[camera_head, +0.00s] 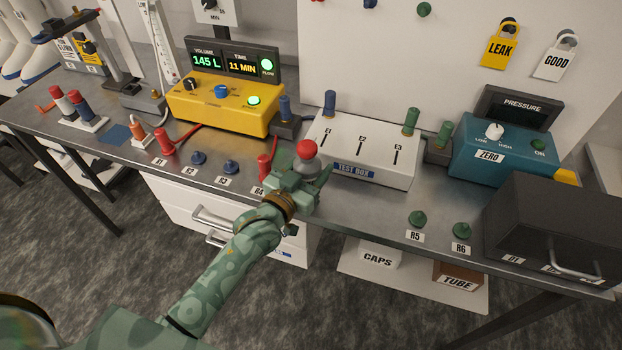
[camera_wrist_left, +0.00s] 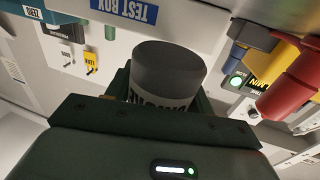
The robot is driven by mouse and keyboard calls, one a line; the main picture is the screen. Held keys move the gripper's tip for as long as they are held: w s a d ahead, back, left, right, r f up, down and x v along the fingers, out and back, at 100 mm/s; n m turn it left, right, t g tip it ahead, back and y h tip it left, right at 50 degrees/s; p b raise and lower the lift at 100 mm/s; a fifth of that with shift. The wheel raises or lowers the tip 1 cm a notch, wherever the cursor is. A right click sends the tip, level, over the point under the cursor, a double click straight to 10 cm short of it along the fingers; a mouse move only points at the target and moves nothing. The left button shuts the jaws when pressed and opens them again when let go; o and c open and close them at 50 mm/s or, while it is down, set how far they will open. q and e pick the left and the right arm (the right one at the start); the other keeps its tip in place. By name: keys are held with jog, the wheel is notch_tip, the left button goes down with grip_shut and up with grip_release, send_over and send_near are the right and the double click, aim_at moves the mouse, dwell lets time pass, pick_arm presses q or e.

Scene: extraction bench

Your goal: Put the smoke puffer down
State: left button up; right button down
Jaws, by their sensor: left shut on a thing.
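My left gripper (camera_head: 296,178) is shut on the smoke puffer (camera_head: 307,152), which has a red top and a grey body. It holds the puffer upright near the bench's front edge, just in front of the white test box (camera_head: 372,150). In the left wrist view the puffer's dark grey round end and lettered side (camera_wrist_left: 168,66) show between the fingers of the gripper (camera_wrist_left: 165,92). Whether the puffer touches the bench (camera_head: 340,194) cannot be told. My right gripper is out of view.
A red peg (camera_head: 264,166) at R4 stands close left of the gripper. Blue knobs (camera_head: 231,167) and a yellow pump box (camera_head: 222,108) lie further left. Green knobs (camera_head: 417,218) and a dark case (camera_head: 555,230) are at right. A flat blue square (camera_head: 116,134) is at left.

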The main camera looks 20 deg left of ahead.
aim_at(311, 177)
pick_arm(q)
jog(key=f, duration=0.1)
jog(key=f+b, duration=0.1)
jog(key=f, duration=0.2)
jog(key=shift+w+a+b, duration=0.25)
jog(key=shift+w+b, duration=0.1)
jog(key=shift+b, duration=0.05)
jog(key=shift+r, duration=0.1)
jog(key=o, duration=1.3)
jog(key=shift+f, duration=0.2)
